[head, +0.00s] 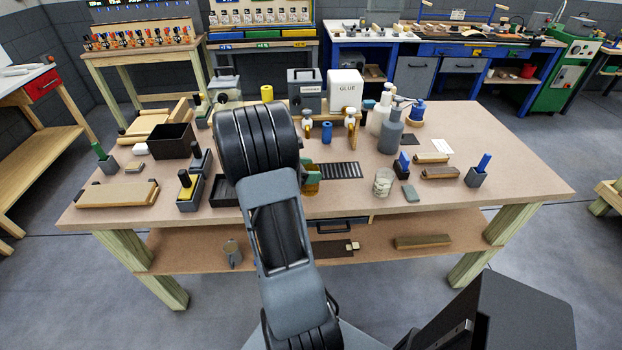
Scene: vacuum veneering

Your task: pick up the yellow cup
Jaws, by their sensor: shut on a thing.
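A small yellow cylindrical thing (267,93) shows just above the top of my arm, and it may be the yellow cup. Its lower part is hidden behind the arm, so I cannot tell what it rests on or whether anything holds it. My arm rises through the middle of the view and covers part of the workbench (520,180). My gripper is hidden behind the arm. An amber and green thing (311,186) shows partly at the right edge of the arm.
A black open box (171,141) and a wooden board (118,195) are on the left. A white glue box (345,89), grey bottles (390,133), a clear jar (383,182) and wooden blocks (440,173) are on the right. The bench's front right is clear.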

